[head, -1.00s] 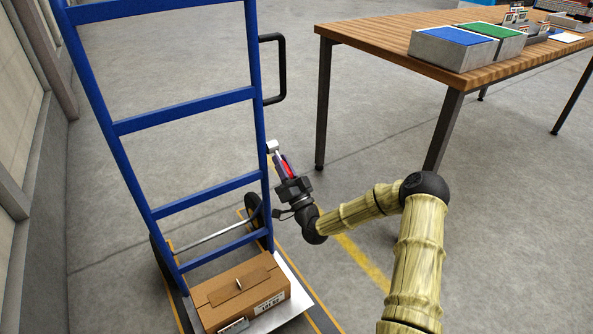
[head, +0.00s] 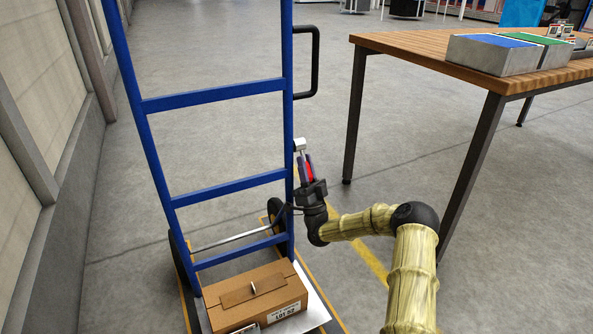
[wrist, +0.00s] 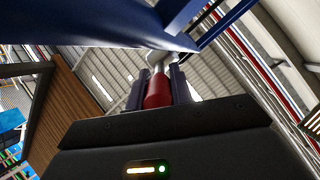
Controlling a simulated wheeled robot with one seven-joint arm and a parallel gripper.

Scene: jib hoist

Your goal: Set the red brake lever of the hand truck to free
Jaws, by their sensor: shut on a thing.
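The blue hand truck (head: 212,188) stands upright at the left of the head view, with a black side handle (head: 314,62). Its red brake lever (head: 308,170) is on the right upright, below the side handle, on a pale mount (head: 300,145). My gripper (head: 307,172) is shut on the lever. In the wrist view the red grip (wrist: 158,90) sits between the two dark fingers, with the pale pivot beyond it. The fingers hide part of the lever, and I cannot read any free or set marking.
A cardboard box (head: 255,293) lies on the truck's toe plate. A wooden table (head: 420,58) with blue and green-topped bins (head: 495,55) stands at the right. A wall (head: 40,150) runs along the left. The floor between truck and table is clear.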

